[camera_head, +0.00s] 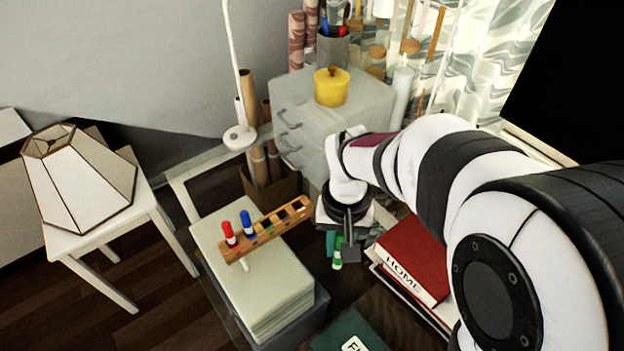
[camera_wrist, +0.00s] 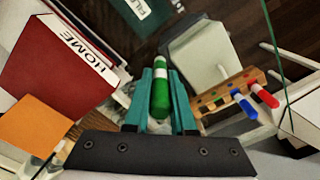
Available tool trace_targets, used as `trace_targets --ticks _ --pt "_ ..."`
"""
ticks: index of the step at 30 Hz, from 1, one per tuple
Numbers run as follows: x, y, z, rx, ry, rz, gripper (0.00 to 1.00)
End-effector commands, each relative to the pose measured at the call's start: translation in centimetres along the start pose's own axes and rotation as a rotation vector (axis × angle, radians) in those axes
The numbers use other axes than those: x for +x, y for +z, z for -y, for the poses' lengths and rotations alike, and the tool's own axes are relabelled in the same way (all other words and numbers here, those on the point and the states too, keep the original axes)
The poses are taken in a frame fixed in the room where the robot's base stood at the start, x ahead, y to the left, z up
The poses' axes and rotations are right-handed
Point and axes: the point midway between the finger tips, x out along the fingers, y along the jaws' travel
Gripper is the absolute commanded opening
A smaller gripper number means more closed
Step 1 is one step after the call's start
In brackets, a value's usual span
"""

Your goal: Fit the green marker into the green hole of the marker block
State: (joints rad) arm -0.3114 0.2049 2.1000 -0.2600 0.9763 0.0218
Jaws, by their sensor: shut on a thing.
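My gripper (camera_head: 345,245) has teal fingers and is shut on the green marker (camera_head: 337,260), which has a white band. In the wrist view the green marker (camera_wrist: 160,90) lies between the two fingers (camera_wrist: 160,100). The wooden marker block (camera_head: 265,231) sits left of my gripper, raised above a pale stack. It holds a red marker (camera_head: 229,234) and a blue marker (camera_head: 247,225) at its left end. Its other holes look empty; the green hole's colour is hard to tell. The block also shows at right in the wrist view (camera_wrist: 222,93). The marker is apart from the block.
The pale stack (camera_head: 268,295) lies under the block. A red book labelled HOME (camera_head: 412,262) is close to the right of my gripper. A dark green book (camera_head: 348,332) lies in front. A drawer cabinet with a yellow pot (camera_head: 331,88) stands behind.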

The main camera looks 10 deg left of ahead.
Motion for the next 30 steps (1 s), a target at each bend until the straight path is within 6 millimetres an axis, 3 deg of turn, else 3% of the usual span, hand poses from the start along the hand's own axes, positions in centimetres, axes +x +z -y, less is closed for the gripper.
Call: trace_targets --ticks 9,12,16,24,30 --pt "-0.9 -9.6 4.0 0.035 0.001 0.002 0.0" --pt "-0.9 -11.5 5.0 0.045 0.001 0.001 0.0" --pt "0.3 -12.0 7.4 0.045 0.001 0.004 0.0" --pt "5.0 -11.9 15.3 0.046 0.0 0.002 0.0" --pt "7.4 -11.9 17.1 0.049 0.002 0.003 0.0"
